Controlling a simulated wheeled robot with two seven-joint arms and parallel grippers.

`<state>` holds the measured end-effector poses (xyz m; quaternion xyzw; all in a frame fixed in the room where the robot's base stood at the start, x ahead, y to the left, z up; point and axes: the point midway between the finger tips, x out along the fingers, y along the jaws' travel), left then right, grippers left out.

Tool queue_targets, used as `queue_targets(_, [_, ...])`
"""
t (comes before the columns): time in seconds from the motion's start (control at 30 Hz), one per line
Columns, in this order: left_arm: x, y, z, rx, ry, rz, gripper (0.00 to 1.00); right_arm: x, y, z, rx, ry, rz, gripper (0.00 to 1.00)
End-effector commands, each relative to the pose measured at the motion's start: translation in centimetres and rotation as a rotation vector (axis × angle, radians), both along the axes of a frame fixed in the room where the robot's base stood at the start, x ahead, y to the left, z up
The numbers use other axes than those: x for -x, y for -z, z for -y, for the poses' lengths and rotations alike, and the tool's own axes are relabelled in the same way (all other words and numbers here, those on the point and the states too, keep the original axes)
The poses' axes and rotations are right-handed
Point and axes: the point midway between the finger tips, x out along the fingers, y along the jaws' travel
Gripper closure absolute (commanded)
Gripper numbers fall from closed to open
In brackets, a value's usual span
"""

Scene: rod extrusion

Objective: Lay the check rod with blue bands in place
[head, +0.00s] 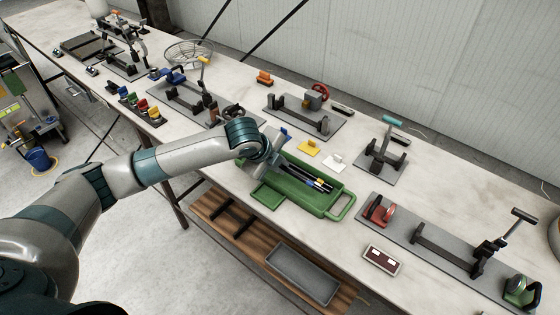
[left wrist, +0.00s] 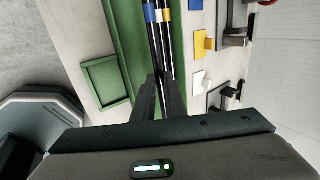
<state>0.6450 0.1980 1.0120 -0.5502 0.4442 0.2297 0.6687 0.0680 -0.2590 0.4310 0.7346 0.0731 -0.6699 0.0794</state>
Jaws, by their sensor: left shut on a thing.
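Several dark check rods lie lengthwise in the green tray (head: 330,203). In the left wrist view, one rod has a blue band (left wrist: 150,13) and a rod beside it has a yellow band (left wrist: 167,16). My left gripper (left wrist: 160,82) reaches down at the tray's left end, its fingers close together and shut on a rod. The fingers hide the grasp, so I cannot tell surely which rod is held. In the head view my wrist hides the fingertips. My right gripper is in neither view.
Blue, yellow (head: 308,148) and white (head: 334,162) blocks stand behind the tray. Grey fixtures with dark supports stand behind (head: 303,118) and to the right (head: 434,245). A maroon box (head: 382,258) lies near the front edge. An empty grey bin (head: 302,275) sits on the lower shelf.

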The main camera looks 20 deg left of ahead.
Motion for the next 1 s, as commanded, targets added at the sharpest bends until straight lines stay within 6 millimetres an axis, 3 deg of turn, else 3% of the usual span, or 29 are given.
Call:
queue_targets(0.5, [0.0,4.2,0.0,0.000,0.000,0.000,1.00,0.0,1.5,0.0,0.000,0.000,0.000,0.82])
queue_targets(1.0, [0.1,5.1,0.0,-0.001,-0.001,-0.002,1.00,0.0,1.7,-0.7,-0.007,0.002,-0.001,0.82])
